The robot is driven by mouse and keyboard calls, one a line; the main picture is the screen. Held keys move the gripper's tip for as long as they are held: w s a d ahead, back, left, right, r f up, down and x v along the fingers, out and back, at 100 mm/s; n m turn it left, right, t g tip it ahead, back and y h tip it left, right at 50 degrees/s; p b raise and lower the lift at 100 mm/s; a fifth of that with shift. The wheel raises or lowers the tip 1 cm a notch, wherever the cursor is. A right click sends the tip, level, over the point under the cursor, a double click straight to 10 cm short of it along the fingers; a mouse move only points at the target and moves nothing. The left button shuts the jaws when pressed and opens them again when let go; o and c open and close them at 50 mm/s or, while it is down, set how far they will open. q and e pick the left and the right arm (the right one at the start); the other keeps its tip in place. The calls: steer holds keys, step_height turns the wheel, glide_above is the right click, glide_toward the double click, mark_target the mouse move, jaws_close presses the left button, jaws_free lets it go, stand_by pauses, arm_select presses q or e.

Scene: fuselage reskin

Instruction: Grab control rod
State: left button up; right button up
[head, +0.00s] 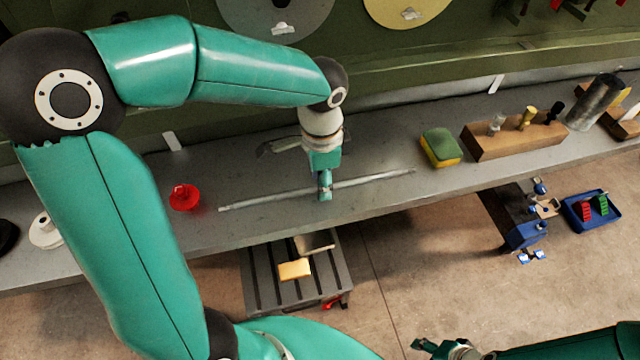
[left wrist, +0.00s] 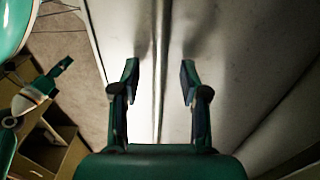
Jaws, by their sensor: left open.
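The control rod (head: 262,200) is a thin grey rod lying on the grey bench, slanting up to the right. My left gripper (head: 325,194) is above the middle of the rod and hides that part in the head view. In the left wrist view the left gripper (left wrist: 160,75) is open. The rod (left wrist: 160,50) runs lengthwise between its two fingers, apart from both. My right gripper (head: 425,346) shows only partly at the bottom edge of the head view, away from the bench; its opening is unclear.
On the bench (head: 230,232) are a red knob-like piece (head: 184,198) to the left, a green and yellow sponge (head: 441,147) and a wooden block with pegs (head: 515,138) to the right. A slatted cart (head: 262,294) and blue tray (head: 591,211) stand lower, in front.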

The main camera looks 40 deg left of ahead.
arm_select(q)
steer(key=shift+f, duration=0.45)
steer(key=shift+c, duration=0.4)
jaws_close()
steer(key=shift+r, duration=0.1)
